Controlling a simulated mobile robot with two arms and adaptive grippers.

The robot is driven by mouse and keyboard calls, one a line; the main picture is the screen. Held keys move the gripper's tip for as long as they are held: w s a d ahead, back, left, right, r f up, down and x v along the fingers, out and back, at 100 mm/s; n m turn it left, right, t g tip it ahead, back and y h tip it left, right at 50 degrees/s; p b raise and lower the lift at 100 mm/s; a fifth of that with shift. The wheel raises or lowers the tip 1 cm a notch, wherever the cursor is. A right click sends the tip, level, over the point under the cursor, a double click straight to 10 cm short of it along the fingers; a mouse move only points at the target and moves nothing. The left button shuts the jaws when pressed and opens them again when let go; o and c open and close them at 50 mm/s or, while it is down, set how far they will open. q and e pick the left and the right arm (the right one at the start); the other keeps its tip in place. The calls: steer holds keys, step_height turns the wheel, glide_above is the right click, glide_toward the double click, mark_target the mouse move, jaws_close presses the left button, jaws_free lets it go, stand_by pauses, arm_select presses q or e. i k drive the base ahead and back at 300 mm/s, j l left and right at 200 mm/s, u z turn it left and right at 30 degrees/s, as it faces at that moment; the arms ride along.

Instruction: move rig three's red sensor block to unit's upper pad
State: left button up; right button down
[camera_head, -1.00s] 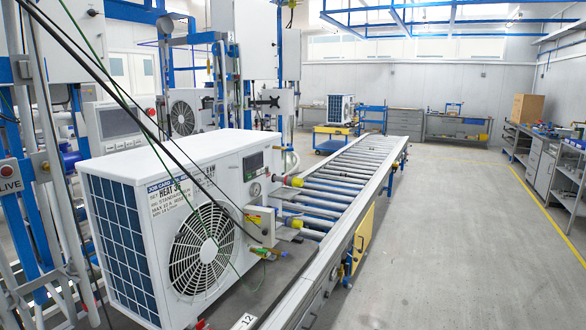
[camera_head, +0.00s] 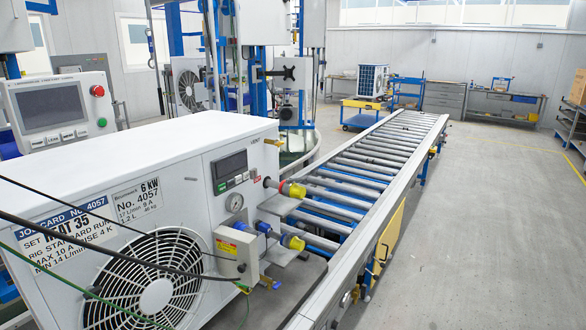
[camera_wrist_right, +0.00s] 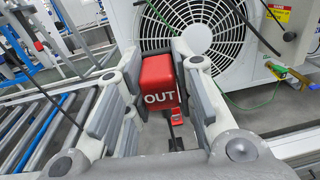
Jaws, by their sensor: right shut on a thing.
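My right gripper (camera_wrist_right: 160,88) is shut on the red sensor block (camera_wrist_right: 156,72), marked OUT, in the right wrist view. A dark cable or stem hangs below the block. The white unit (camera_head: 190,170) with a fan grille fills the lower left of the head view; its fan (camera_wrist_right: 192,25) shows beyond the gripper in the wrist view. On the unit's right side are an upper yellow-ended fitting (camera_head: 292,190) and a lower one (camera_head: 292,242). I cannot make out the upper pad for certain. Neither gripper nor the block shows in the head view.
A roller conveyor (camera_head: 375,160) runs away to the right of the unit. A control panel (camera_head: 62,108) with a red button stands behind the unit. Loose black and green cables (camera_head: 85,255) cross the unit's front. The floor (camera_head: 480,230) right of the conveyor is clear.

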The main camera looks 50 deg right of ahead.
mark_target(254, 172)
steer(key=i+l, duration=0.1)
steer(key=l, duration=0.75)
steer(key=i+l, duration=0.15)
steer(key=l, duration=0.25)
steer(key=i+l, duration=0.1)
steer(key=l, duration=0.3)
